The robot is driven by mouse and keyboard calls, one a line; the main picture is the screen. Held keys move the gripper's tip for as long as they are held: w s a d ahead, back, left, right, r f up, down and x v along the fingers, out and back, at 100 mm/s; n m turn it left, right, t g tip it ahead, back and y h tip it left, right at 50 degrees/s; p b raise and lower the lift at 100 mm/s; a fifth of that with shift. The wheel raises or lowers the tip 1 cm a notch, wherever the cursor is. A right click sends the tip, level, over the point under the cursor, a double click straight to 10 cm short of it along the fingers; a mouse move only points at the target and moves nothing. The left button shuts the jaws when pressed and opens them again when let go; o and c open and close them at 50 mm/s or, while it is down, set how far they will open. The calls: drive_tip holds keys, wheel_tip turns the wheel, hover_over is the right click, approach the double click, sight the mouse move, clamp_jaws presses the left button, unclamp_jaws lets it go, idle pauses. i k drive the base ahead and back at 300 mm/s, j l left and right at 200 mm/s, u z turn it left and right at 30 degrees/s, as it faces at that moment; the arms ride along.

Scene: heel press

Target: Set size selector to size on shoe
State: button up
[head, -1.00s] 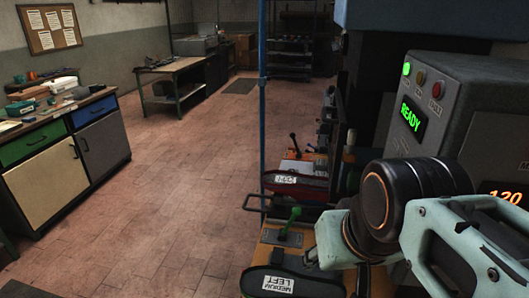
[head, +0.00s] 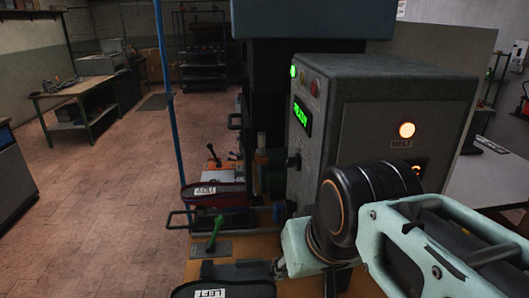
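A dark shoe (head: 240,272) lies at the bottom edge, partly cut off. Its white label (head: 209,293) shows "LEFT"; any line above or below is not readable now. A green-handled lever (head: 215,232) stands upright on a grey plate behind the shoe; I cannot tell whether it is the size selector. A second, dark red shoe (head: 215,196) with a white label sits farther back. My gripper (head: 277,268) is at the end of my pale green arm, just right of the near shoe. Its fingers are mostly hidden, so open or shut is unclear.
The grey machine box (head: 380,130) shows a green "READY" display (head: 302,116), a lit green lamp (head: 292,71) and a lit "MELT" button (head: 407,130). An orange display is mostly behind my arm.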

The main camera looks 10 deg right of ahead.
sight(295, 161)
drive_tip(key=l+z, duration=0.15)
drive_tip(key=j, duration=0.55)
drive_tip(key=i+j+u, duration=0.15)
drive_tip(key=j, duration=0.85)
drive_tip(key=j+u, duration=0.45)
drive_tip(key=i+l+z, duration=0.1)
drive_tip(key=l+z, duration=0.3)
